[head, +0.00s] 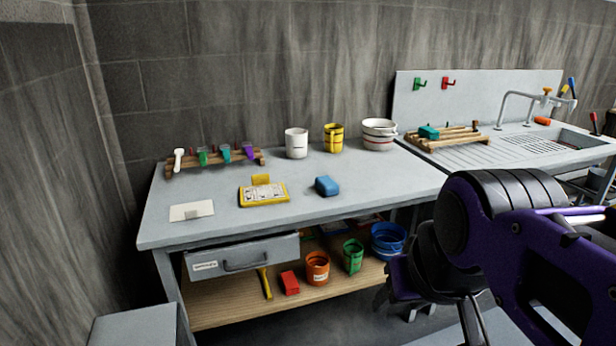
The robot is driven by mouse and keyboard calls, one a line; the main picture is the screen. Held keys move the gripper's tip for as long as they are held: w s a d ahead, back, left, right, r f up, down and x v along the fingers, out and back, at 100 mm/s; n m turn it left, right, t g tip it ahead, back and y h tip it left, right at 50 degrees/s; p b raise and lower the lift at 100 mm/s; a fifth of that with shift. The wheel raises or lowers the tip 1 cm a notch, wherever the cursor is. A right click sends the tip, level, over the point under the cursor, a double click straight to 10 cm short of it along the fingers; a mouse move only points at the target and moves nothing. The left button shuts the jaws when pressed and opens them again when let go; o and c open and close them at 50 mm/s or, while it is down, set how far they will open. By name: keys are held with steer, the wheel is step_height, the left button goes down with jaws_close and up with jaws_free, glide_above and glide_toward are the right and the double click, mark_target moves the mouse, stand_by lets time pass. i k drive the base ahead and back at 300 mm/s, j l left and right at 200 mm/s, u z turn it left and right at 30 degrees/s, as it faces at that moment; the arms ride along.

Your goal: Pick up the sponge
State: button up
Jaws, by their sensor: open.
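A blue block that looks like the sponge (327,186) lies on the grey worktop (225,231), right of the yellow-framed card holder. My gripper (388,292) is at the lower right, in front of the bench, below worktop height and apart from the blue block. It is dark, partly hidden by my purple and black arm, and open. Nothing shows between its fingers.
A yellow card holder (264,195), a white plate (192,211) and a rack of coloured scoops (215,160) stand to the left. White (296,143) and yellow (333,138) pots stand behind. A drawer (243,258) and lower shelf (225,313) are beneath.

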mark_target(327, 187)
steer(key=i+l+u, duration=0.15)
steer(key=i, duration=0.3)
steer(key=i+l+u, duration=0.1)
steer(key=i+l, duration=0.2)
steer(key=i, duration=0.2)
